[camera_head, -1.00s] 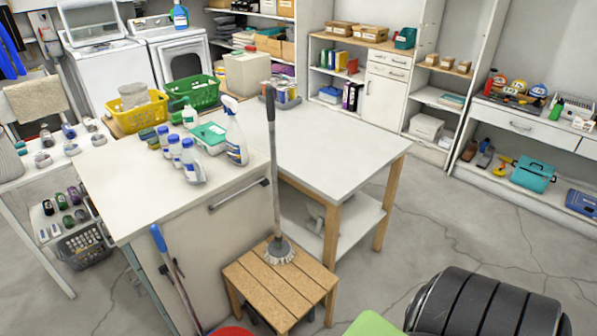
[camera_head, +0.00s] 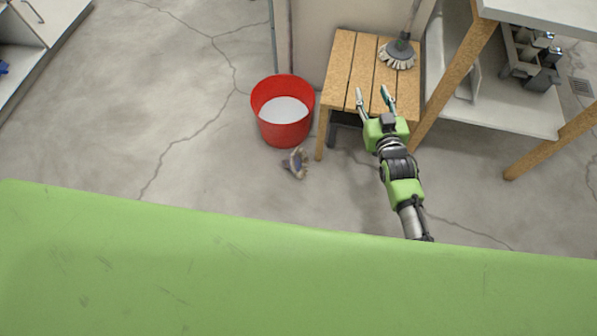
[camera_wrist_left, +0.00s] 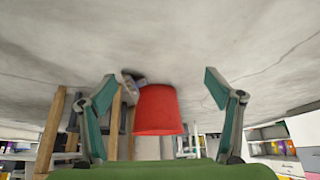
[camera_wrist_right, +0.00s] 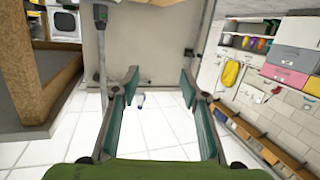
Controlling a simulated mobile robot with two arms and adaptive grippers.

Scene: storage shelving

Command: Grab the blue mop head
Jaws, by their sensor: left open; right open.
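A small crumpled blue-and-grey mop head (camera_head: 296,162) lies on the floor just in front of the red bucket (camera_head: 283,132). It also shows in the left wrist view (camera_wrist_left: 132,84), beside the bucket (camera_wrist_left: 158,112), with the floor at the top of that picture. My left gripper (camera_wrist_left: 158,75) is open and empty, with the mop head and bucket visible beyond its spread fingers; it is not in the head view. My right gripper (camera_head: 372,92) is open and empty over the front of the wooden stool, right of the mop head. It also shows open in the right wrist view (camera_wrist_right: 158,74).
The slatted wooden stool (camera_head: 349,70) carries the grey brush end of a long-handled mop (camera_head: 397,58). A table with wooden legs (camera_head: 455,88) and a lower shelf stands at the right. Cracked concrete floor (camera_head: 180,110) is clear left of the bucket.

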